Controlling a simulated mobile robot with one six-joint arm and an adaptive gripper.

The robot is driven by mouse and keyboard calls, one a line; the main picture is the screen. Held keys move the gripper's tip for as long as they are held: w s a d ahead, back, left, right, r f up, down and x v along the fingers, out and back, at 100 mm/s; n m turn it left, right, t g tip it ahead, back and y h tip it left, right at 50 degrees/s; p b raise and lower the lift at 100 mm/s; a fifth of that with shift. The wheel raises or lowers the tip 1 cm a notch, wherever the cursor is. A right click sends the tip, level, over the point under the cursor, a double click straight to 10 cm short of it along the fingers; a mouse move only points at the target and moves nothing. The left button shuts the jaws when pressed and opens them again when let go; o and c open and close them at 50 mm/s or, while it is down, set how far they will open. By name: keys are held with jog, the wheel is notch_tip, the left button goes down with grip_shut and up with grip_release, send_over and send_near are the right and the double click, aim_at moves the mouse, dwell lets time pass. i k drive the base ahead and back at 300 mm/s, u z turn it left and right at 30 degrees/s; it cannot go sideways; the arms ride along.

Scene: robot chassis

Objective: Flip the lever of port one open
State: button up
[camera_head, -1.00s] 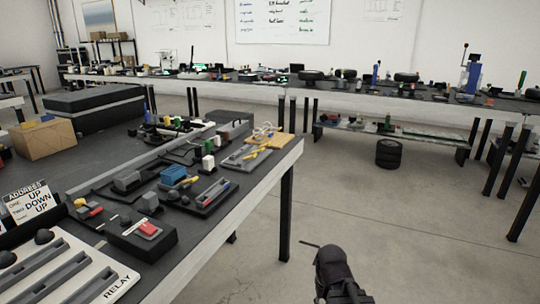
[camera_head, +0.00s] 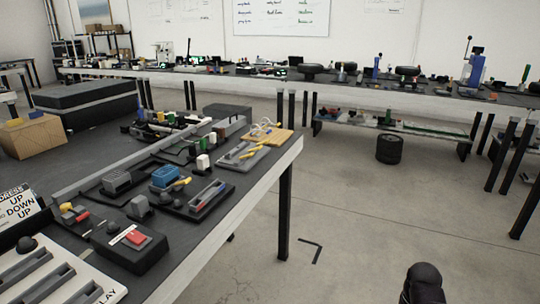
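No label reading "port one" is legible, so I cannot tell which part it is. On the near table, a blue ribbed block (camera_head: 165,176) has a yellow piece (camera_head: 181,183) at its right side. A white card (camera_head: 18,211) at the left edge reads "UP, DOWN, UP" and is partly cut off. A dark rounded part of my arm shows at the bottom right, off the table. My gripper's fingertips are not visible.
A white relay panel (camera_head: 45,278) with dark slots fills the bottom left. A dark tray (camera_head: 208,197) and a yellow board (camera_head: 268,138) lie toward the table's right edge. A cardboard box (camera_head: 33,137) stands at left.

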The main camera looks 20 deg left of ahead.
aim_at(251, 154)
jog(key=z, duration=0.15)
jog(key=k, duration=1.05)
jog(key=u, duration=1.1)
jog(key=i, duration=1.05)
jog(key=z, duration=0.1)
